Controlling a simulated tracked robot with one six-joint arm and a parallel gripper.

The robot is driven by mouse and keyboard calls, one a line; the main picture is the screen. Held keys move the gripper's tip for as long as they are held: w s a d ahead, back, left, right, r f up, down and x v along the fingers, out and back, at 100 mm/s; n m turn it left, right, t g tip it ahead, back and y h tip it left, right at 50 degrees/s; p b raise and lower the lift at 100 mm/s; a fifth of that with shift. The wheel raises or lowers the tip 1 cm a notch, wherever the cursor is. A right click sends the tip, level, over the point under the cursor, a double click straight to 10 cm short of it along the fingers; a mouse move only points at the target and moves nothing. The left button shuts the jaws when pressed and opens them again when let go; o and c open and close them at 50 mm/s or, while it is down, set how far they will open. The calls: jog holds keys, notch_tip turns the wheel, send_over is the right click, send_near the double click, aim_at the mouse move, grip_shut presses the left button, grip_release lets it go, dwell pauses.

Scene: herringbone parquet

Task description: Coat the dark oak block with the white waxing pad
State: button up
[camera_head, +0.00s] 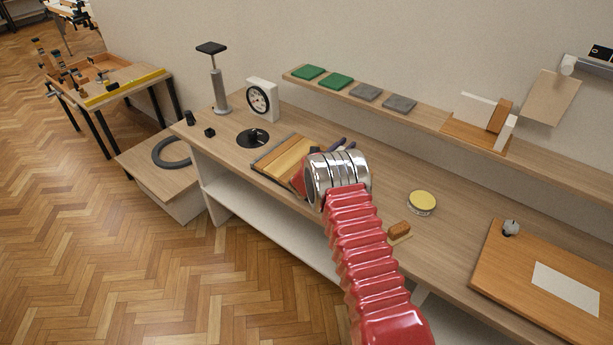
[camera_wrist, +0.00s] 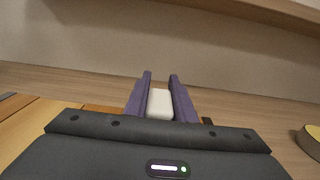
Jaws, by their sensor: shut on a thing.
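My gripper (camera_wrist: 160,82) has two purple fingers shut on a white pad (camera_wrist: 160,104), seen between them in the wrist view. In the head view the gripper (camera_head: 343,145) is mostly hidden behind my red arm and silver wrist, over the bench beside a group of wooden strips. I cannot tell for sure which piece is the dark oak block. Contact between pad and wood is not visible.
A yellow-lidded tin (camera_head: 421,202) and a brown block on a small board (camera_head: 400,230) lie right of my arm. A dial clock (camera_head: 262,99), a black disc (camera_head: 253,138) and a post stand (camera_head: 218,92) are at left. A shelf (camera_head: 430,117) runs along the wall above.

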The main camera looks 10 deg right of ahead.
jog(key=shift+s+d, duration=1)
jog(key=shift+w+a, duration=1.15)
jog(key=shift+w, duration=0.05)
jog(key=shift+r, duration=0.1)
jog(key=shift+r, duration=0.65)
jog(key=shift+r, duration=0.15)
jog(key=shift+r, duration=1.3)
